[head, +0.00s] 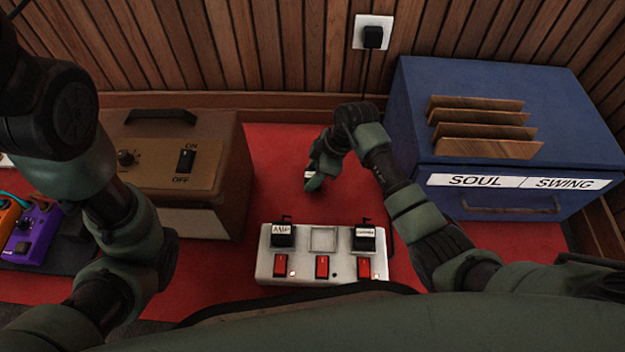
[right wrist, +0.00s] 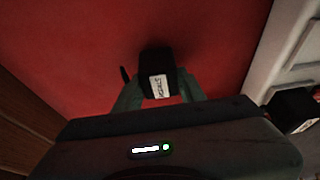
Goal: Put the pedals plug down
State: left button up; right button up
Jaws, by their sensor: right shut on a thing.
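My right gripper (head: 315,182) is shut on the pedals plug (right wrist: 158,72), a small black block with a white label reading "PEDALS". In the right wrist view the plug sits between the two green fingertips (right wrist: 158,92), over the red surface. In the head view the gripper is behind the white power strip (head: 296,262), clear of it, and mostly hides the plug. I cannot tell whether the plug touches the surface. My left arm shows at the left of the head view; its gripper is out of frame.
The strip holds an "AMP" plug (head: 283,236) at left and another labelled plug (head: 364,239) at right; its middle socket (head: 322,239) is empty. A brown amplifier (head: 215,140) stands left, a blue record box (head: 480,110) right.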

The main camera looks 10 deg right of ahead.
jog(key=shift+f, duration=0.1)
jog(key=o, duration=1.1)
jog(key=shift+c, duration=0.2)
jog(key=p+v, duration=1.1)
jog(key=v, duration=0.1)
